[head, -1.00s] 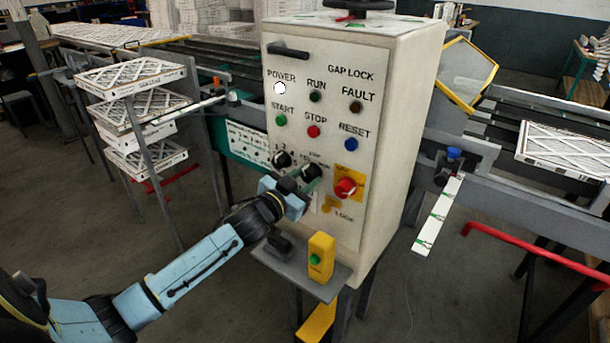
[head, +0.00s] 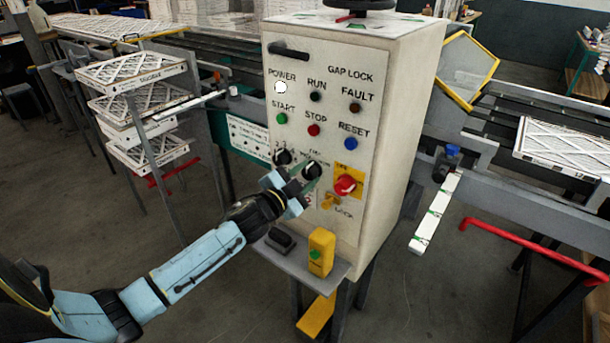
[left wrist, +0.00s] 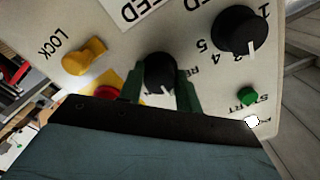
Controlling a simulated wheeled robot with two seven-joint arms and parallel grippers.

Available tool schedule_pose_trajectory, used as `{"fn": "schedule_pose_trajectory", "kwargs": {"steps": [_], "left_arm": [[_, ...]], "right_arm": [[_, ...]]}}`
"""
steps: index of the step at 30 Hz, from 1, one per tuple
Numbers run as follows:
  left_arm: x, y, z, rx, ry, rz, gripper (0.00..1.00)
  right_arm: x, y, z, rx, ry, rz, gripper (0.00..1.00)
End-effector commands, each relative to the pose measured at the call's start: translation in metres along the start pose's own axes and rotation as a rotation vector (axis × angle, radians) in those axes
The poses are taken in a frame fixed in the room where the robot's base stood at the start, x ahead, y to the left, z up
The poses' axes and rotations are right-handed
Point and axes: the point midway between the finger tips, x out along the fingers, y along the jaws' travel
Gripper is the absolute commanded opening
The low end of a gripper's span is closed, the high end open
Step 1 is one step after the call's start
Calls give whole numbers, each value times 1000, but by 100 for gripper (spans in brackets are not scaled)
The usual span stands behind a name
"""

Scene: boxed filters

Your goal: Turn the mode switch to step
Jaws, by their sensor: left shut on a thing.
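The mode switch (head: 312,169) is a black rotary knob in the lower part of the pale control cabinet's front. In the left wrist view the black knob (left wrist: 159,73) sits between two green fingers, its white mark pointing toward the gripper's base. My left gripper (head: 304,178) is shut on this knob, one finger on each side. The lettering around the knob is partly covered by the fingers, so the position it points at cannot be read. My right gripper is not in view.
A numbered black knob (head: 282,157) is close at the left; it also shows in the left wrist view (left wrist: 240,33). A red knob (head: 345,185) and yellow lock lever (head: 331,201) are close at the right. A shelf (head: 278,257) with a yellow button box (head: 321,252) juts out below.

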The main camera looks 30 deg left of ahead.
Motion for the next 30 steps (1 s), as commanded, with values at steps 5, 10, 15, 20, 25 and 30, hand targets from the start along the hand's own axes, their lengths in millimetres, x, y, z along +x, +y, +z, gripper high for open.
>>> {"fn": "schedule_pose_trajectory", "kwargs": {"steps": [5,10,15,20,25,30], "left_arm": [[0,0,0,2,0,0,11],[0,0,0,1,0,0,35],[0,0,0,0,0,0,56],[0,0,0,0,0,0,56],[-3,0,0,0,0,1,56],[-20,1,1,0,-1,2,56]], "right_arm": [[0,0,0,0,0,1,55],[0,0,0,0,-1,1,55],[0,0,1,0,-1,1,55],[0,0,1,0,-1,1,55],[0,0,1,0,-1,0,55],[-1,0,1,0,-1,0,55]]}}
